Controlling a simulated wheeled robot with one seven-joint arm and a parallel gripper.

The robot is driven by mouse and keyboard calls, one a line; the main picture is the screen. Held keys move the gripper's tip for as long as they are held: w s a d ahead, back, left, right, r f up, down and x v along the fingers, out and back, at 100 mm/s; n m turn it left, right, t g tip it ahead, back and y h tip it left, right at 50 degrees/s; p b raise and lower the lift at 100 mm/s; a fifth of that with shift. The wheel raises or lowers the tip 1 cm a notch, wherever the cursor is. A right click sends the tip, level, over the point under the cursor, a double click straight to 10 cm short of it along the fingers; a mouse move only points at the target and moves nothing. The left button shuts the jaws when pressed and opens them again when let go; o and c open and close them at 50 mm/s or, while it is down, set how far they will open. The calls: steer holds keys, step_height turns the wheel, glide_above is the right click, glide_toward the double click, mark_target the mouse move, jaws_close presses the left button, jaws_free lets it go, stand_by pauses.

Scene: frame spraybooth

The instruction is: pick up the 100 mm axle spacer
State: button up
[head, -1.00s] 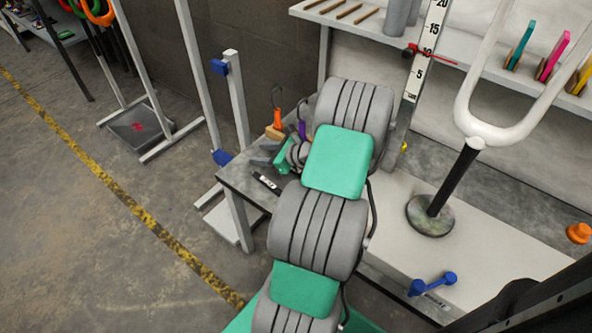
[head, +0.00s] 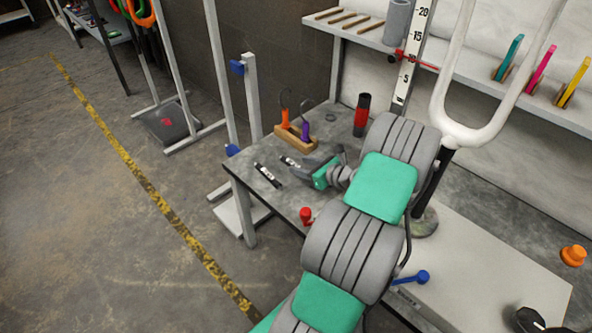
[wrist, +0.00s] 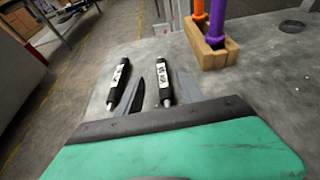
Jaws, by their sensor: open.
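Two slim black axle spacers with white labels and thin metal ends lie side by side on the grey workbench (head: 250,150). The labels are too small to read, so I cannot tell which is the 100 mm one. One spacer (head: 268,175) is nearer the bench's left edge; it is the left one in the wrist view (wrist: 119,82). The other spacer (head: 290,162) is closer to my gripper (head: 309,166); it is the right one in the wrist view (wrist: 164,83). There my open gripper (wrist: 158,86) has its fingers on either side of this right spacer. Contact is unclear.
A wooden block (head: 297,139) with orange and purple tools stands just behind the spacers. A black and red cylinder (head: 361,115) stands farther back, and a red knob (head: 306,215) sits near the front edge. A grey post (head: 250,95) rises beside the bench's left end.

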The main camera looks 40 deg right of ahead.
mark_target(288, 160)
steer(key=b+x, duration=0.2)
steer(key=x, duration=0.4)
steer(key=shift+d+r, duration=0.1)
steer(key=shift+w, duration=0.4)
steer(key=shift+c, duration=0.5)
jaws_close()
